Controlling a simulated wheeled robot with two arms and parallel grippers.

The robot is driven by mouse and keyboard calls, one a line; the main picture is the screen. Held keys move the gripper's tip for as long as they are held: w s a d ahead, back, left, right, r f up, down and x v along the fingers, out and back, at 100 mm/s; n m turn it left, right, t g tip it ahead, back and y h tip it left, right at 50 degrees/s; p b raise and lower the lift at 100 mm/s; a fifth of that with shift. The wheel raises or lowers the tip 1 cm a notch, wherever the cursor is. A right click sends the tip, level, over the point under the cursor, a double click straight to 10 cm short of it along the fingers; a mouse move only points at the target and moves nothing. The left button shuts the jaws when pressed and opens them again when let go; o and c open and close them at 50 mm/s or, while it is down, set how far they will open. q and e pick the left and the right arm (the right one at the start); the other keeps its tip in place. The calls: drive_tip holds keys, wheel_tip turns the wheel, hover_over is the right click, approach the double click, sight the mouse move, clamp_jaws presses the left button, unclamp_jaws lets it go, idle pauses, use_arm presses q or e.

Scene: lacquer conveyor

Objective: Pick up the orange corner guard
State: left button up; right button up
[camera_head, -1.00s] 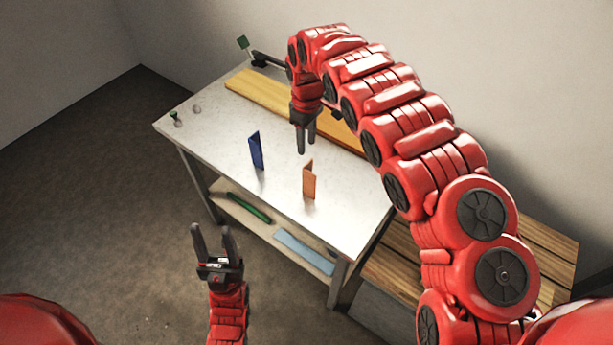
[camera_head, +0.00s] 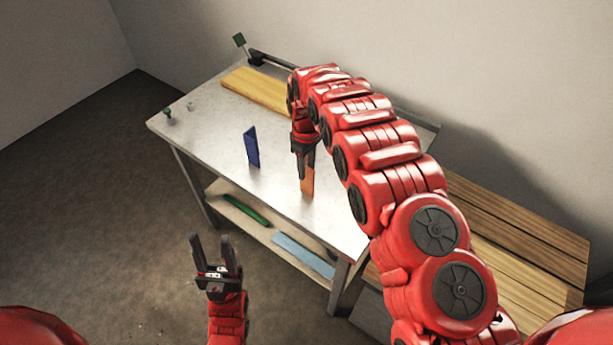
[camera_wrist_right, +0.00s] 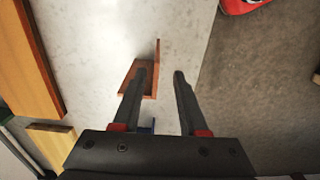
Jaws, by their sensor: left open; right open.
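The orange corner guard (camera_head: 308,181) stands upright on the grey workbench, partly hidden behind my right gripper (camera_head: 302,168) in the head view. In the right wrist view the orange corner guard (camera_wrist_right: 152,60) shows as an angled piece, with its lower part behind the left finger. My right gripper (camera_wrist_right: 163,76) is open there. The guard lies mostly to the left of the gap between the fingers; I cannot tell whether they touch. My left gripper (camera_head: 215,258) is open and empty, in front of the bench, away from the guard.
A blue corner guard (camera_head: 251,147) stands left of the orange one on the workbench (camera_head: 215,150). A wooden board (camera_head: 257,90) lies at the back. A green item (camera_head: 246,209) and a light blue sheet (camera_head: 303,255) lie on the lower shelf. Slatted wood (camera_head: 510,240) is at right.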

sight(306, 186)
drive_tip(key=f+p, duration=0.1)
drive_tip(key=f, duration=0.1)
drive_tip(key=shift+w+d+f+p, duration=0.1)
drive_tip(key=shift+w+f+p, duration=0.15)
drive_tip(key=shift+f+p, duration=0.1)
drive_tip(key=shift+f, duration=0.95)
clamp_jaws()
